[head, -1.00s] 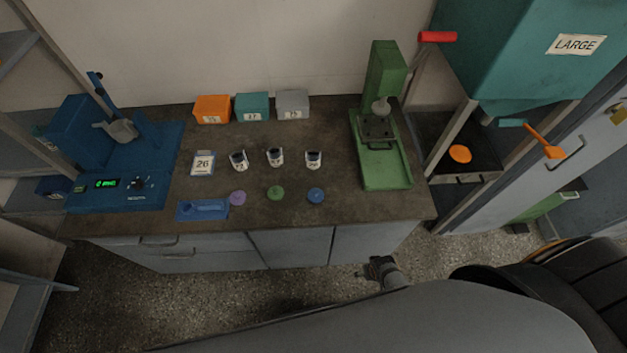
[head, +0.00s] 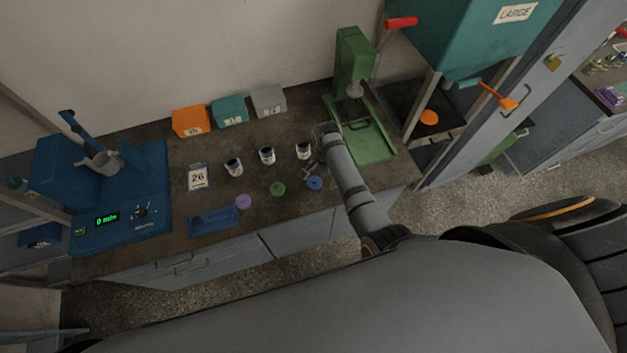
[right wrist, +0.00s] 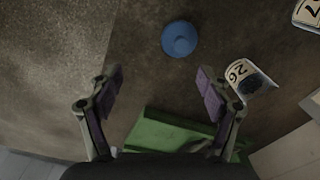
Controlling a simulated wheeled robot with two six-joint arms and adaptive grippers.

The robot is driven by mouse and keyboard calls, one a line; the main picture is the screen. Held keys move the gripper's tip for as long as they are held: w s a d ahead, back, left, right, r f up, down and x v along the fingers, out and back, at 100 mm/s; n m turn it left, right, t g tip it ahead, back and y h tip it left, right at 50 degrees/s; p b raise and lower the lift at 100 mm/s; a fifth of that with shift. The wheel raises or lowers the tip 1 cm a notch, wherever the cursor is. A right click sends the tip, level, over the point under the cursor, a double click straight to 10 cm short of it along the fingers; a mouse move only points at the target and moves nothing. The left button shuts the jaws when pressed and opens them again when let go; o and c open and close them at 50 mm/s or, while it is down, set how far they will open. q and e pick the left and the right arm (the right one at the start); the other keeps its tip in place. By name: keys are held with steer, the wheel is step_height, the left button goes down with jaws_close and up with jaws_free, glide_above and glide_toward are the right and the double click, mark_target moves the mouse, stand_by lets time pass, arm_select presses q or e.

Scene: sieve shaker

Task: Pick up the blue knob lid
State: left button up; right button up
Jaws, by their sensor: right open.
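The blue knob lid (head: 314,183) lies on the brown counter, in front of the rightmost of the small jars. In the right wrist view the blue knob lid (right wrist: 179,38) is a round blue disc beyond the fingertips, a little right of the middle between them. My right gripper (head: 313,167) is close to the lid in the head view, and the arm reaches over the counter from the right. In the right wrist view my right gripper (right wrist: 158,80) is open and empty, its two fingers wide apart, not touching the lid. My left gripper is not in view.
A jar (head: 303,150) stands close behind the lid; it also shows beside the right finger in the wrist view (right wrist: 256,82). The green lid (head: 277,189) and purple lid (head: 243,202) lie to the left. The green press (head: 372,142) stands to the right.

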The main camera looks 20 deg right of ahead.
mark_target(314, 180)
steer(key=shift+m, duration=0.9)
steer(key=w+a+r, duration=0.2)
steer(key=r, duration=0.1)
steer(key=shift+w+a, duration=0.1)
steer(key=shift+a, duration=0.35)
steer(key=f, duration=0.3)
steer(key=shift+d+b, duration=0.3)
steer(key=shift+d, duration=0.1)
step_height(314, 180, down, 3)
steer(key=b, duration=0.3)
steer(key=shift+r, duration=0.15)
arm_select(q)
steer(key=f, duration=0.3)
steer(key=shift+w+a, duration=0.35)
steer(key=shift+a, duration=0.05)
arm_select(e)
steer(key=shift+a+r, duration=0.1)
steer(key=shift+a, duration=0.1)
steer(key=shift+f, duration=0.3)
step_height(314, 180, down, 5)
steer(key=b, duration=0.6)
steer(key=shift+w+r, duration=0.1)
steer(key=shift+r, duration=0.2)
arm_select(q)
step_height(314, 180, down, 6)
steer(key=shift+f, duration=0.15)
arm_select(e)
steer(key=c, duration=0.9)
